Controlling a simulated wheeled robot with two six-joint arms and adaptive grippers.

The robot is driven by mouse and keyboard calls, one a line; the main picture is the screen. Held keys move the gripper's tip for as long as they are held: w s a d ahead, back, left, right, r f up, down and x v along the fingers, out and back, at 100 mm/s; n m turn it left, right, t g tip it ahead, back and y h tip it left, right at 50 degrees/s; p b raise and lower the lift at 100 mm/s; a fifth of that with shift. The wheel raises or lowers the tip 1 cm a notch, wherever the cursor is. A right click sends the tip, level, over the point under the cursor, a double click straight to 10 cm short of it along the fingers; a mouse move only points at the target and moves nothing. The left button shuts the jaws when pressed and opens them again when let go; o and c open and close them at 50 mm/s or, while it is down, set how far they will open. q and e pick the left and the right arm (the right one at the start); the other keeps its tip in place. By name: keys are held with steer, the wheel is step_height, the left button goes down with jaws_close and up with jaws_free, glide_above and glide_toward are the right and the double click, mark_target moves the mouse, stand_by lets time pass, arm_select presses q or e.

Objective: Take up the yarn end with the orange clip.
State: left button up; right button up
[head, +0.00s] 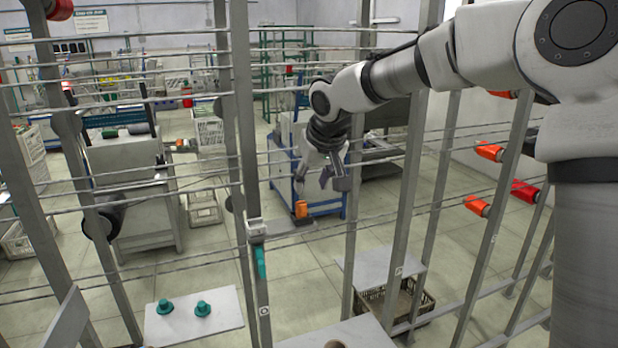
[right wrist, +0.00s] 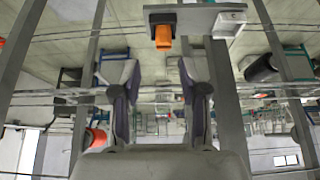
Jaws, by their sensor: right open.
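The orange clip (head: 301,209) stands on a small grey bracket (head: 278,228) fixed to an upright post of the frame. In the right wrist view the orange clip (right wrist: 163,38) shows near the top centre, against the bracket (right wrist: 200,18). My right gripper (head: 321,182) is open and empty, pointing down. In the head view it appears just above and to the right of the clip. In the right wrist view its two fingers (right wrist: 160,72) are apart, with the clip beyond them. I cannot make out the yarn end among the thin strands. My left gripper is not in view.
Grey posts and several horizontal strands cross the space around my right arm. A teal piece (head: 260,262) hangs below the bracket. Two teal cones (head: 203,308) stand on a white board (head: 228,312) at lower left. Orange and red cones (head: 489,151) sit on the right posts.

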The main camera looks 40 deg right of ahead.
mark_target(303, 205)
steer(key=b+x, duration=0.1)
steer(key=x, duration=0.4)
steer(key=b+x, duration=0.1)
steer(key=x, duration=0.1)
steer(key=shift+w+a+f+b, duration=0.2)
steer(key=shift+f+b, duration=0.15)
steer(key=shift+w+f, duration=0.1)
steer(key=shift+f, duration=0.1)
jaws_close()
step_height(303, 205, up, 5)
steer(key=p, duration=0.4)
steer(key=shift+f, duration=0.25)
